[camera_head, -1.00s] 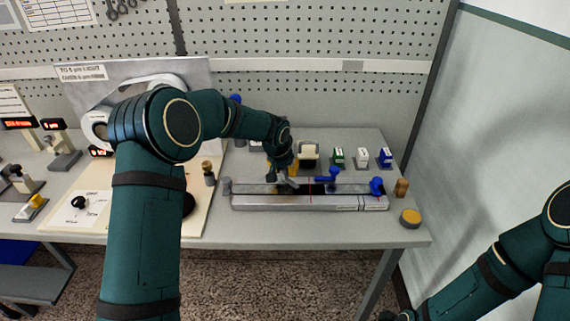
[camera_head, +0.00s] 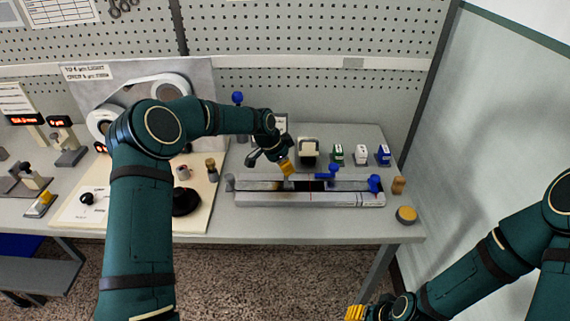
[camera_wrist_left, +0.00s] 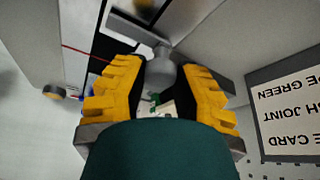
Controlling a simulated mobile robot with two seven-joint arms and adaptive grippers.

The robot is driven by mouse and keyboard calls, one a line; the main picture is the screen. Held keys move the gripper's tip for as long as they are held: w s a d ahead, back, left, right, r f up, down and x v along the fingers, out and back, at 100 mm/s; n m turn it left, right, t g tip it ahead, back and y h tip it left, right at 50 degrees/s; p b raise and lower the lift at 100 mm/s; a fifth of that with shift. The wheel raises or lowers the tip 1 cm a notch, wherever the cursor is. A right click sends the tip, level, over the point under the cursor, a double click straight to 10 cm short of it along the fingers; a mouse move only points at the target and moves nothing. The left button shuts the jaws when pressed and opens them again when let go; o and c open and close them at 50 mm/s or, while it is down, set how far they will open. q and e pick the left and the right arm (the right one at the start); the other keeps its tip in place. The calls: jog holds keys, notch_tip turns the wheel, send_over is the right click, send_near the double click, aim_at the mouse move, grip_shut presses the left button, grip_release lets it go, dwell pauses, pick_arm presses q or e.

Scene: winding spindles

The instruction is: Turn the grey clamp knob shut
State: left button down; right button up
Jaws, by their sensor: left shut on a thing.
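The long grey splicing fixture (camera_head: 310,199) lies along the front of the bench. Two blue knobs (camera_head: 327,173) (camera_head: 375,184) stand on its middle and right parts. My left gripper (camera_head: 271,163) is over the left half of the fixture, tilted. In the left wrist view the grey clamp knob (camera_wrist_left: 160,74) is between the yellow fingertips, and the left gripper (camera_wrist_left: 165,68) is shut on it. In the head view the gripper hides this knob. My right gripper (camera_head: 355,312) shows only partly at the bottom edge, away from the bench.
Behind the fixture stand a dark dispenser with a cream roll (camera_head: 309,150) and green, white and blue small boxes (camera_head: 383,155). A yellow-topped round button (camera_head: 407,215) is at the front right. A cream board (camera_head: 110,205) lies to the left.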

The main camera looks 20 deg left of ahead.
pick_arm(q)
jog(key=shift+s+d+f+m, duration=0.1)
jog(key=shift+f+m, duration=0.05)
jog(key=shift+m, duration=0.15)
jog(key=c, duration=0.6)
grip_release()
jog(key=shift+a+r, duration=0.25)
jog(key=shift+r, duration=0.35)
jog(key=v, duration=1)
jog(key=shift+r, duration=0.4)
